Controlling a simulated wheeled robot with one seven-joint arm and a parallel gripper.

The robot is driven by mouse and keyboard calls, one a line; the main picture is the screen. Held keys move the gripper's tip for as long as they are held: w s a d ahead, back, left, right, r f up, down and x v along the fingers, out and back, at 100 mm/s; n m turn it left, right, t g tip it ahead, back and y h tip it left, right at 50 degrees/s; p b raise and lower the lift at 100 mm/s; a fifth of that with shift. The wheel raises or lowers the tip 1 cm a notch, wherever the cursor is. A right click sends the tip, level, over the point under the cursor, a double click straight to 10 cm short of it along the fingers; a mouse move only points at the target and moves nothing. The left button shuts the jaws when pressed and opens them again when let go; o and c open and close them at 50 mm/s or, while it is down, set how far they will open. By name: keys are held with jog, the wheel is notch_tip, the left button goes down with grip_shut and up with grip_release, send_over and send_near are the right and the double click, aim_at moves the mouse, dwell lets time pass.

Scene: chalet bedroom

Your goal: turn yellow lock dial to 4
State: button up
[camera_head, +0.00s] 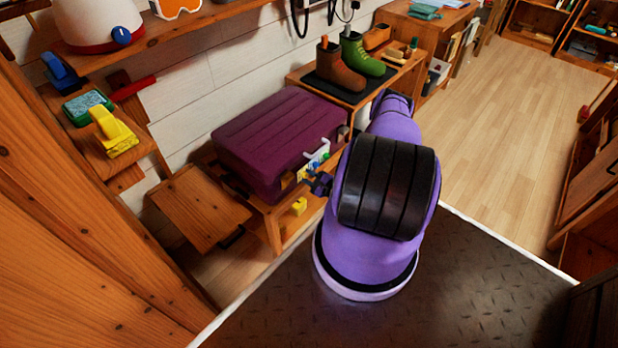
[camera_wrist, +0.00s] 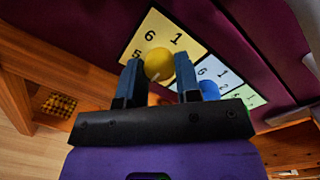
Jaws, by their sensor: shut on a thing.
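The yellow lock dial (camera_wrist: 160,64) is a round knob on a pale yellow plate (camera_wrist: 150,30) with black numbers; 6, 1 and 5 show, and the rest is hidden. My gripper (camera_wrist: 159,82) has its blue-grey fingers on both sides of the yellow dial, shut on it. In the head view my gripper (camera_head: 322,184) is at the front of the purple chest (camera_head: 270,135), partly hiding the yellow plate. Where the dial points is not clear.
A blue dial (camera_wrist: 209,90) on a pale blue plate and a green-toned plate (camera_wrist: 250,97) sit right beside the yellow one. A small yellow object (camera_head: 300,206) is below the chest. Boots (camera_head: 362,55) stand on a bench behind. Open floor (camera_head: 500,120) lies to the right.

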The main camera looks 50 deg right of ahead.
dwell(0.5)
jog(key=o, duration=0.9)
jog(key=shift+o, duration=0.2)
jog(key=s, duration=1.1)
jog(key=shift+d, duration=0.45)
